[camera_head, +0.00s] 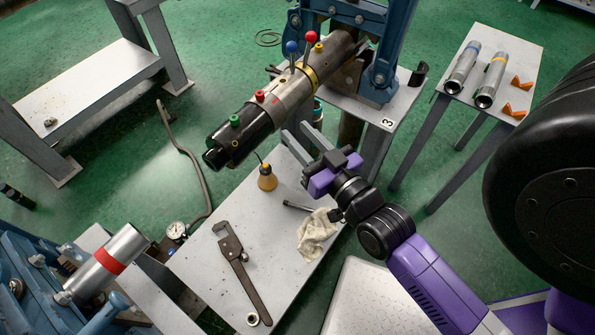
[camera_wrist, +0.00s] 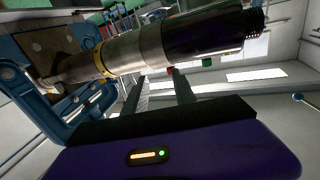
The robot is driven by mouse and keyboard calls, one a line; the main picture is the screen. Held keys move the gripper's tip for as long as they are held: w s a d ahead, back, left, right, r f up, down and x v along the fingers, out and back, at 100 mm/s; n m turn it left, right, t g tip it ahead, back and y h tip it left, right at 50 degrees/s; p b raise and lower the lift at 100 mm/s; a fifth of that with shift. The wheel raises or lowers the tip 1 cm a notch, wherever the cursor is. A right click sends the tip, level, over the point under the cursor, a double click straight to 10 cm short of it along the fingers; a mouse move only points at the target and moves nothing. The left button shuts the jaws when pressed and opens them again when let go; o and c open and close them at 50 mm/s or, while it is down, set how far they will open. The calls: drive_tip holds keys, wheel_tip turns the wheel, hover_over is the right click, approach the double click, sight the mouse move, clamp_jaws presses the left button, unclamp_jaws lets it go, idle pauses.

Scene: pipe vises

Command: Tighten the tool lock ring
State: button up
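The tool is a long cylinder with a silver section (camera_head: 292,94) and a black front section (camera_head: 238,130), ending in a threaded tip. A yellow ring (camera_head: 311,77) circles it near the vise end; that ring also shows in the wrist view (camera_wrist: 103,61). I cannot tell for sure whether this is the lock ring. My gripper (camera_head: 293,131) is just below and right of the tool in the head view. Its two fingers are apart with nothing visible between them. In the wrist view, my gripper's fingertips (camera_wrist: 159,77) point at the silver section; contact cannot be told.
A blue vise (camera_head: 386,50) holds the tool's rear. Red and blue ball levers, plus green and red knobs, stick up from the tool. The lower table (camera_head: 200,262) holds a pipe wrench (camera_head: 240,268), oil can (camera_head: 267,178) and rag (camera_head: 316,232). A side table (camera_head: 510,60) carries two pipes.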

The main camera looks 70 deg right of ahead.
drive_tip(key=s+a+f+n+y+b, duration=0.1)
drive_tip(key=a+f+b, duration=0.1)
drive_tip(key=a, duration=0.3)
drive_tip(key=shift+s+a+f+n+y, duration=0.3)
drive_tip(key=shift+a+f+y, duration=0.1)
drive_tip(key=shift+f, duration=0.15)
